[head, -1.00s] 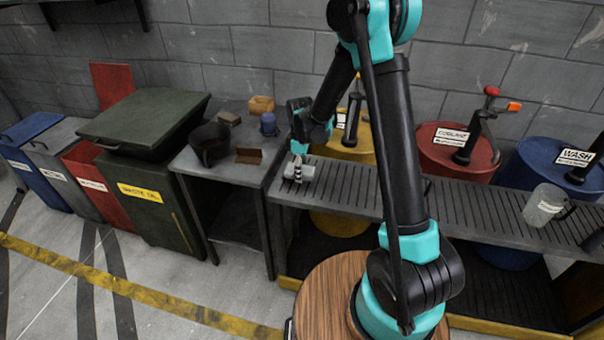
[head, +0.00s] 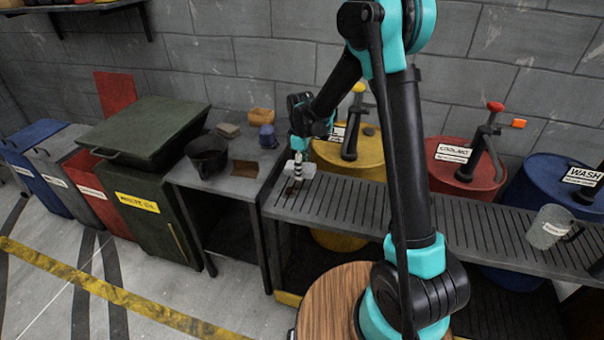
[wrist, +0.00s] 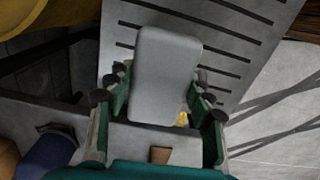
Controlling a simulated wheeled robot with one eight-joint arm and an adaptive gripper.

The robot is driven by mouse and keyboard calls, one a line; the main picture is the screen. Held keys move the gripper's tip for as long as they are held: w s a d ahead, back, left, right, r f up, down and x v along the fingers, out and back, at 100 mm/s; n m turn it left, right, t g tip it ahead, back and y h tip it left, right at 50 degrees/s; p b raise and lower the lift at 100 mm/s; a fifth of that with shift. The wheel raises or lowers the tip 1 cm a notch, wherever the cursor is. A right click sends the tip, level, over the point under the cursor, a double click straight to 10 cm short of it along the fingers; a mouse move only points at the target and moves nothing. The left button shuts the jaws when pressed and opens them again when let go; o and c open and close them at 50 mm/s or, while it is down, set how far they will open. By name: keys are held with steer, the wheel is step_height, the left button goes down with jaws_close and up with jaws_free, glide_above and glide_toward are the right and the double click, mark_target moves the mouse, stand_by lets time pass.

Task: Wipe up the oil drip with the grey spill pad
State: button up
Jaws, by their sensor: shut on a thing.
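The grey spill pad (head: 301,170) is a pale flat block held over the left end of the slatted rack. My gripper (head: 297,160) is shut on it, pointing down. In the wrist view the pad (wrist: 166,75) lies between the fingers of my gripper (wrist: 160,100) and hides part of the slats. A small dark patch, which looks like the oil drip (head: 292,188), shows on the rack just below the pad in the head view. The pad appears raised above it. The drip cannot be made out in the wrist view.
The slatted rack (head: 400,216) runs right, with a grey jug (head: 547,227) on it. Yellow (head: 370,155), red (head: 450,165) and blue (head: 540,190) drums stand behind. Left is a bench (head: 215,183) with a black pot (head: 207,156), then a green waste oil bin (head: 150,205).

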steer(key=shift+r, duration=1.6)
